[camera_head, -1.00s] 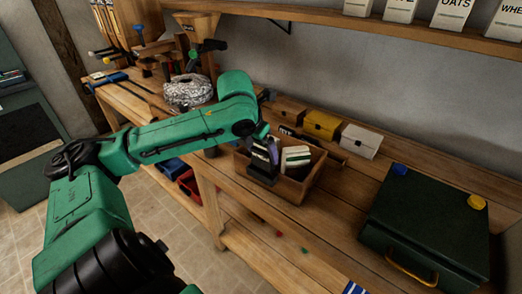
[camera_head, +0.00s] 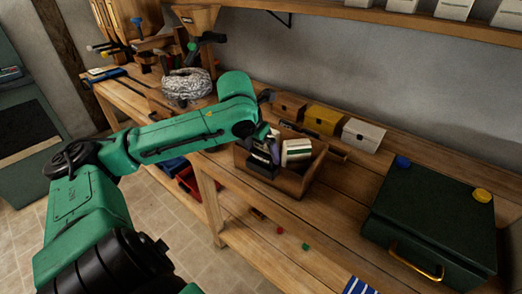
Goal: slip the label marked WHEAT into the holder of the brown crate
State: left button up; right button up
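The brown crate (camera_head: 288,107) stands at the back of the bench, left of a yellow crate (camera_head: 323,121) and a white crate (camera_head: 362,135). Its label holder is too small to make out. An open wooden box (camera_head: 292,187) in front holds upright cards, among them pale ones with green (camera_head: 297,152). No WHEAT marking can be read on any card. My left gripper (camera_head: 262,162) is black and points down into the left part of this box, beside the pale cards. Its fingertips are partly hidden, so its grip is unclear. My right gripper is out of view.
A dark green case (camera_head: 430,220) with a brass handle stands at the right. A dark bar (camera_head: 312,140) lies between the box and the crates. A coiled bundle (camera_head: 187,88) and wooden tools stand at the left. Bare bench lies between box and case.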

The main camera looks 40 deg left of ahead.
pick_arm(q)
jog(key=shift+s+r, duration=0.1)
jog(key=shift+r, duration=0.15)
jog(key=v, duration=1.4)
